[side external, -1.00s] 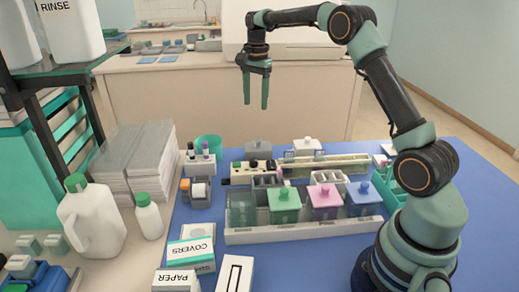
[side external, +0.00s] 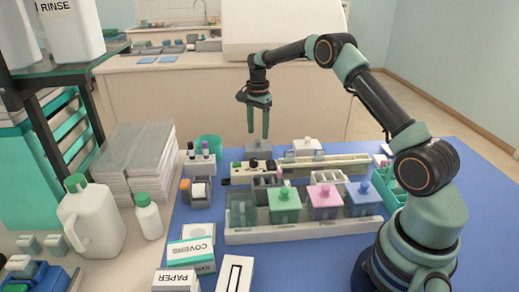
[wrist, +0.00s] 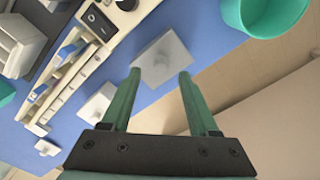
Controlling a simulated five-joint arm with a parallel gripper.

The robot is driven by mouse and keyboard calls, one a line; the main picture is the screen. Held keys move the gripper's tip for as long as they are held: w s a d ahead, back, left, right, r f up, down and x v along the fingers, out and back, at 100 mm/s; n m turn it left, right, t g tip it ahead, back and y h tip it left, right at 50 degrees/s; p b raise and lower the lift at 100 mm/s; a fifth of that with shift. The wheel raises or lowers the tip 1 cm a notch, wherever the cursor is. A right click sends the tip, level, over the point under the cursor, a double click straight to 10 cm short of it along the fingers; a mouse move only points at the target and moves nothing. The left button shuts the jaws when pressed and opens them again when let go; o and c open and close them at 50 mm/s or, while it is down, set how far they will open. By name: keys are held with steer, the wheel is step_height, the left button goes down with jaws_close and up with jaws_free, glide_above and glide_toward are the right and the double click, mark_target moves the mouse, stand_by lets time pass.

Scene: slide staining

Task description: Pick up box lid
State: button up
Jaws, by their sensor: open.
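My gripper (side external: 258,135) is open and empty, pointing down at the back of the blue mat. Just below its fingertips in the side view is a grey box with a lid (side external: 259,149). In the wrist view a pale grey square top (wrist: 164,60), likely this lid, lies just ahead of and between the open fingertips (wrist: 159,74). I cannot tell the exact height gap; no contact shows. A white knobbed lid (side external: 307,147) stands to its right.
A teal cup (side external: 208,146) stands to the left and also shows in the wrist view (wrist: 265,14).

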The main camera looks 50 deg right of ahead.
mark_target(258, 140)
step_height(258, 140, down, 4)
steer(key=shift+w+d+r, duration=0.1)
steer(key=shift+r, duration=0.15)
jaws_close()
stand_by(1.3)
